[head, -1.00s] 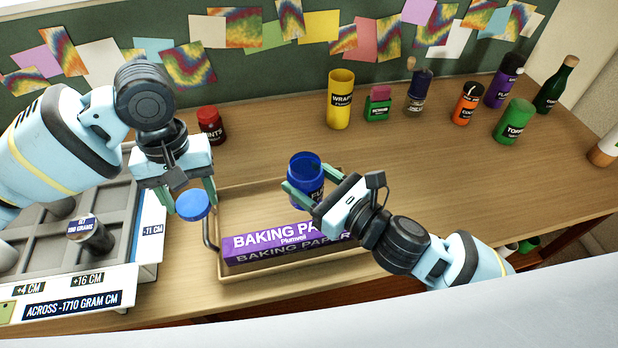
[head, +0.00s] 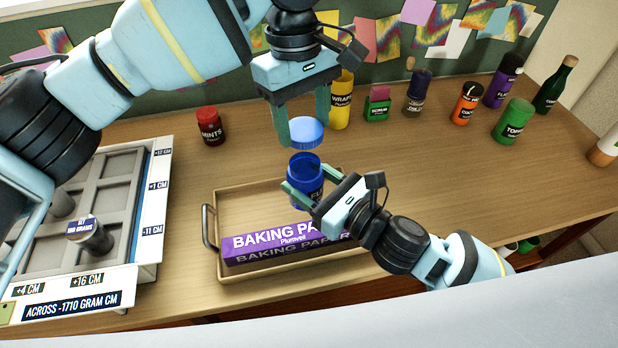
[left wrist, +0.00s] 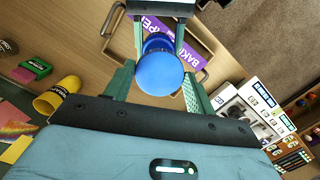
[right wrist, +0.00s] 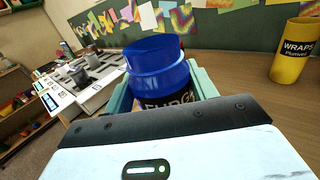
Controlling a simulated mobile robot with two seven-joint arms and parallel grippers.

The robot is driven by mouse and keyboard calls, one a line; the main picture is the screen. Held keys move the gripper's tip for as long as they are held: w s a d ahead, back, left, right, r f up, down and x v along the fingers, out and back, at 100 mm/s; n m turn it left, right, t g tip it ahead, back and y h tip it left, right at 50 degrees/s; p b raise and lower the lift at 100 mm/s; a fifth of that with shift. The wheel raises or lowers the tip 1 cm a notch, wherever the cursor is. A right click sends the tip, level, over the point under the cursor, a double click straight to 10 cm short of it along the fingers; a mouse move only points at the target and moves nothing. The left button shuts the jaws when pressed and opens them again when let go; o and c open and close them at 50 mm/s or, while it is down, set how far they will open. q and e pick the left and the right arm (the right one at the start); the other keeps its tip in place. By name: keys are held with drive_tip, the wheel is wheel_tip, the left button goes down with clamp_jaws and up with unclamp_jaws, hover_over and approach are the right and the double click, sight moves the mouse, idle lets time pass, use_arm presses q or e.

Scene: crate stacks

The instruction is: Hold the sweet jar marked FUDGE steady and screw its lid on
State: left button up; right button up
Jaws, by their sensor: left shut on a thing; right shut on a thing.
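The blue sweet jar (head: 304,172) stands upright over the tray, its dark label partly hidden; it also shows in the right wrist view (right wrist: 158,75). Its mouth is open, and the dark inside shows in the head view. My right gripper (head: 302,196) is shut around the jar's body from the right. My left gripper (head: 302,125) points down and is shut on the round blue lid (head: 306,132), which also shows in the left wrist view (left wrist: 160,73). The lid is just above the jar mouth, apart from it, with a small gap.
A wooden tray (head: 212,207) holds a purple baking paper box (head: 285,243). A grey weighing board (head: 150,215) is at the left. A red MINTS jar (head: 209,126) and yellow WRAPS canister (head: 341,100) stand behind. Several bottles line the back right. The right tabletop is clear.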

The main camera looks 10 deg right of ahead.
use_arm(q)
drive_tip(key=shift+f, duration=0.1)
drive_tip(key=shift+f, duration=1.9)
drive_tip(key=shift+f, duration=0.1)
drive_tip(key=shift+f, duration=0.8)
drive_tip(key=shift+s+f, duration=0.1)
drive_tip(key=shift+f, duration=0.4)
